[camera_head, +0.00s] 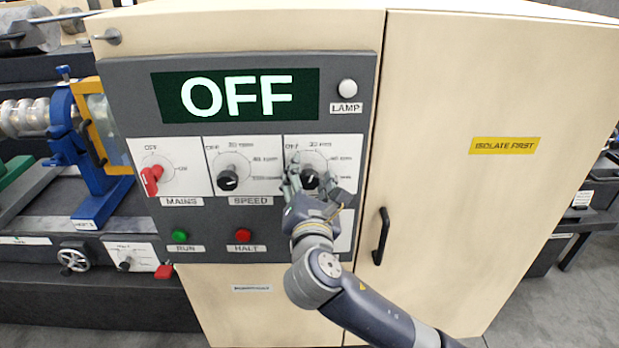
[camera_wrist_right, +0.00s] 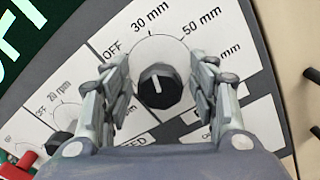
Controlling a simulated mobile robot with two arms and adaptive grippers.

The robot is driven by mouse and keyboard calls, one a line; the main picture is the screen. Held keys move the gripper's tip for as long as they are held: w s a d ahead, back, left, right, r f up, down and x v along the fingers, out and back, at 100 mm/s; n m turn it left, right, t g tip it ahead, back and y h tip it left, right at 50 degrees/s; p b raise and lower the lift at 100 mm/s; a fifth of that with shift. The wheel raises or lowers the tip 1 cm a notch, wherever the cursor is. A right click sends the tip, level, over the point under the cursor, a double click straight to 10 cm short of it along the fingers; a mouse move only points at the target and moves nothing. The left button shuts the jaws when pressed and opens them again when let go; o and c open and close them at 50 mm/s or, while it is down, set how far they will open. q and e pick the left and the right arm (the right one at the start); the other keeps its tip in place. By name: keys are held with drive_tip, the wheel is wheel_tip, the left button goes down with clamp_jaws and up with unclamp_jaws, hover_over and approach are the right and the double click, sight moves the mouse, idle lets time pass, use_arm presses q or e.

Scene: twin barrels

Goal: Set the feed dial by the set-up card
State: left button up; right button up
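The feed dial (camera_head: 312,160) is the rightmost of three on the grey panel; its name label is hidden. Its black knob (camera_wrist_right: 159,88) has a white mark pointing roughly up in the right wrist view, towards the 30 mm side. OFF, 30 mm and 50 mm are readable around it; another mm figure is partly covered. My right gripper (camera_head: 311,190) is at this dial. In the right wrist view the gripper (camera_wrist_right: 161,78) is open, one finger either side of the knob, apart from it. My left gripper is out of view. I cannot make out a set-up card.
The display (camera_head: 236,95) reads OFF. The mains switch (camera_head: 152,178) is red, and the speed dial (camera_head: 231,166) is left of the feed dial. RUN (camera_head: 180,236) and HALT (camera_head: 243,236) buttons sit below. A black door handle (camera_head: 381,236) protrudes right of my gripper.

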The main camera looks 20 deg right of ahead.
drive_tip(key=v, duration=1.2)
